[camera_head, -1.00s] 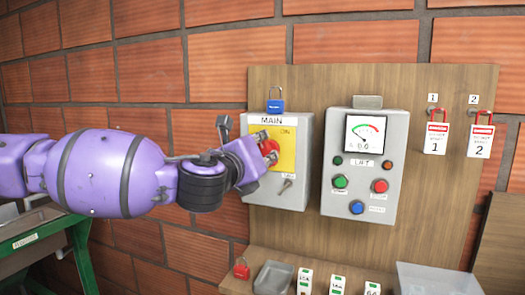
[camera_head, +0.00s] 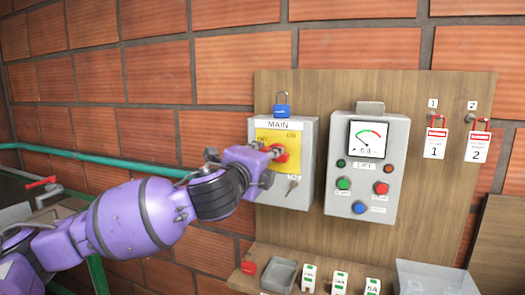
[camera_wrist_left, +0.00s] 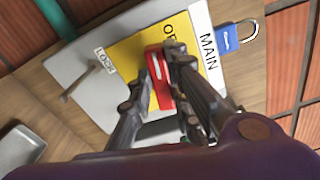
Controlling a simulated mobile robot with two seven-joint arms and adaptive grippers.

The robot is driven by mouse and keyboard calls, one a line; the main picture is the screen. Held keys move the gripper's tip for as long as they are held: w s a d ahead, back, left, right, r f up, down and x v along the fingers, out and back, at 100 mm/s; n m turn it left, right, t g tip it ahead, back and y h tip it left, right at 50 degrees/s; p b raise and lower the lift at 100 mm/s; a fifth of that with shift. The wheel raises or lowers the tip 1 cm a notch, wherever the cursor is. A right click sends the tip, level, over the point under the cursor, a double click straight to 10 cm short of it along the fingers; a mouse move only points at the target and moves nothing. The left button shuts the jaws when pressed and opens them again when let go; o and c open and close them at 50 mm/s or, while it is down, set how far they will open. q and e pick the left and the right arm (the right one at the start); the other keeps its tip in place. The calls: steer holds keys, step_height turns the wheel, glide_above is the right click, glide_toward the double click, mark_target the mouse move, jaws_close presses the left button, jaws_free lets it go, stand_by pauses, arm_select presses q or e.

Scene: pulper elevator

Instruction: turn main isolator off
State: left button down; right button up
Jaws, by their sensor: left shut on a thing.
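The grey main isolator box (camera_head: 304,190) hangs on the wooden board, with a yellow plate (camera_head: 293,165) marked MAIN above it. Its red rotary handle (camera_head: 281,152) is in the middle of the plate and partly hidden by my left gripper (camera_head: 274,153). In the left wrist view the red handle (camera_wrist_left: 160,82) lies between the two fingers of my left gripper (camera_wrist_left: 160,65), which is shut on it. The handle lies roughly across the box there, with the OFF lettering beside it, partly covered. A blue padlock (camera_head: 282,107) sits on top of the box. My right gripper is not in view.
The control box (camera_head: 365,175) with a gauge and buttons hangs close to the right. Red tagged padlocks (camera_head: 435,138) hang farther right. A key-like lever (camera_wrist_left: 80,82) sticks out low on the isolator.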

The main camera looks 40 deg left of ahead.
arm_select(q)
steer(key=shift+n+p, duration=0.6)
steer(key=shift+n, duration=0.5)
steer(key=shift+f, duration=0.15)
steer(key=c, duration=1.6)
jaws_free()
steer(key=shift+c, duration=0.2)
steer(key=v, duration=0.7)
steer(key=shift+s, duration=0.25)
